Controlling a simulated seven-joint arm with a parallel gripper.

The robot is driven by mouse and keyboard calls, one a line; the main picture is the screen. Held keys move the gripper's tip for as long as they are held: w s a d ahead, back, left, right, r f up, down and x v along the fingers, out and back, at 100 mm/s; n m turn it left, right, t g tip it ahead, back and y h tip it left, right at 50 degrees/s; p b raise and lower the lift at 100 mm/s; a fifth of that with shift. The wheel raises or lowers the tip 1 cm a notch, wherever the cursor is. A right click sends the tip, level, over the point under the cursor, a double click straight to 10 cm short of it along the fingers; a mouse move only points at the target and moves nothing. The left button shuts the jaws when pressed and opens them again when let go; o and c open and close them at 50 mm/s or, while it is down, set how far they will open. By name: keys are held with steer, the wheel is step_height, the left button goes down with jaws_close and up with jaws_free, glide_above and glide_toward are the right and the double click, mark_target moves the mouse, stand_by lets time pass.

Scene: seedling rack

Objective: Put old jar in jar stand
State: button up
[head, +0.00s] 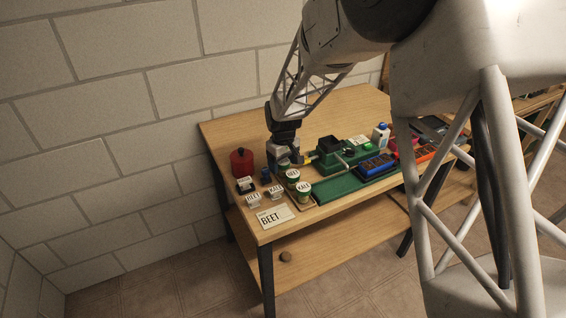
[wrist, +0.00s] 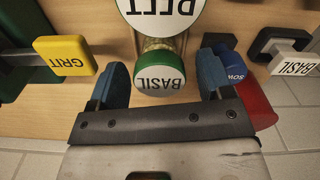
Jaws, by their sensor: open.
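My gripper (head: 285,160) is low over the table's left part, at the far end of a row of jars. In the wrist view my gripper (wrist: 162,74) is open, its blue-padded fingers on either side of a white-topped jar marked BASIL (wrist: 160,82); I cannot tell whether they touch it. A green-rimmed jar marked BEET (wrist: 160,12) is just beyond. In the head view the BEET jar (head: 293,175) and a KALE jar (head: 304,188) stand nearer the front. No label reads "old", and I cannot tell which thing is the jar stand.
A dark holder with a BASIL label (wrist: 292,62), a blue SOW piece (wrist: 234,68) and a yellow GRIT block (wrist: 66,57) are near my fingers. A red canister (head: 242,163) stands left. A BEET card (head: 272,216) lies in front. A green mat (head: 337,189) is right of the jars.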

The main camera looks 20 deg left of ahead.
mark_target(285, 162)
steer(key=shift+r, duration=0.15)
step_height(285, 162, up, 12)
stand_by(0.7)
stand_by(0.5)
steer(key=s+d+r+m, duration=0.2)
steer(key=s+d+r, duration=0.25)
steer(key=d, duration=0.45)
steer(key=s+d+r+m+t, duration=0.15)
steer(key=s+d+r, duration=0.3)
steer(key=d, duration=0.45)
steer(key=s+d+r+m, duration=0.25)
steer(key=s+d, duration=0.25)
steer(key=d, duration=0.4)
steer(key=s+d+m, duration=0.2)
steer(key=s+d, duration=0.5)
steer(key=s, duration=0.4)
steer(key=s+d+m+t, duration=0.1)
steer(key=s+d+m, duration=0.2)
steer(key=s+d, duration=0.5)
steer(key=s, duration=0.3)
steer(key=shift+s+d+f, duration=0.25)
steer(key=shift+s+f, duration=0.1)
steer(key=shift+f, duration=0.05)
